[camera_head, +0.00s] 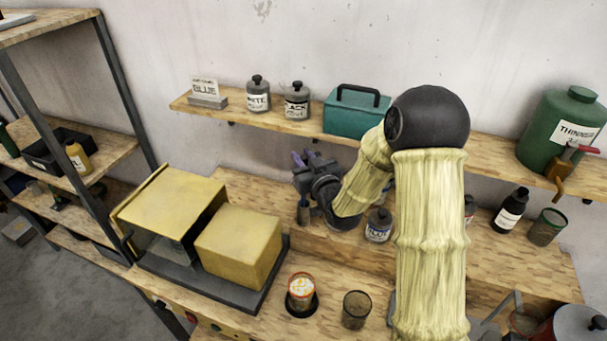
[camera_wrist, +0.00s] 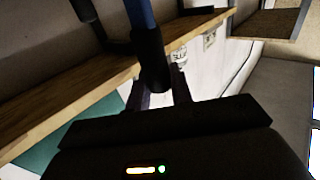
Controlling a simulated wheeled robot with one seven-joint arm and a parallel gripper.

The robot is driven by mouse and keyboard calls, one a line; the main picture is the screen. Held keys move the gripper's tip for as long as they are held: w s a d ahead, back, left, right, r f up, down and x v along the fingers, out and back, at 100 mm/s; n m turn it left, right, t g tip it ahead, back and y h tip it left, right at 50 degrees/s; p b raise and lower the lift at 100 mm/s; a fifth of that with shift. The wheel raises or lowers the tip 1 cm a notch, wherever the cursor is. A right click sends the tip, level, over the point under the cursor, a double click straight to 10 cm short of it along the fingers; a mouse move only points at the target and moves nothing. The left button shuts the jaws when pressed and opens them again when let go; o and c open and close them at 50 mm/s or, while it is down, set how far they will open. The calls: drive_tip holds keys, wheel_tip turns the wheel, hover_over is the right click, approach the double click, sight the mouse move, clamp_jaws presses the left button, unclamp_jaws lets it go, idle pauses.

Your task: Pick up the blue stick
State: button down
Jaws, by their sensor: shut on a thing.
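In the wrist view, the blue stick (camera_wrist: 142,13) enters from the top edge, and a thick dark part continues below it between my fingers. My gripper (camera_wrist: 159,88) is shut on this dark lower part of the stick. The far end of the stick is cut off by the frame. In the head view, my gripper (camera_head: 305,172) is dark and sits left of my arm, in front of the wall shelf and above the back of the bench. A small purplish piece shows there, but I cannot tell whether it is the stick.
The wall shelf (camera_head: 316,127) carries white and black bottles, a teal toolbox (camera_head: 357,111) and a green thinner can (camera_head: 566,128). A blue-labelled bottle (camera_head: 378,226) stands close to my gripper. Yellow boxes (camera_head: 239,246) stand at left; an orange-rimmed can (camera_head: 301,289) and a glass (camera_head: 356,309) stand in front.

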drive_tip(key=shift+r, duration=1.15)
drive_tip(key=c, duration=1.9)
unclamp_jaws()
drive_tip(key=shift+c, duration=1.3)
drive_tip(key=shift+w, duration=0.1)
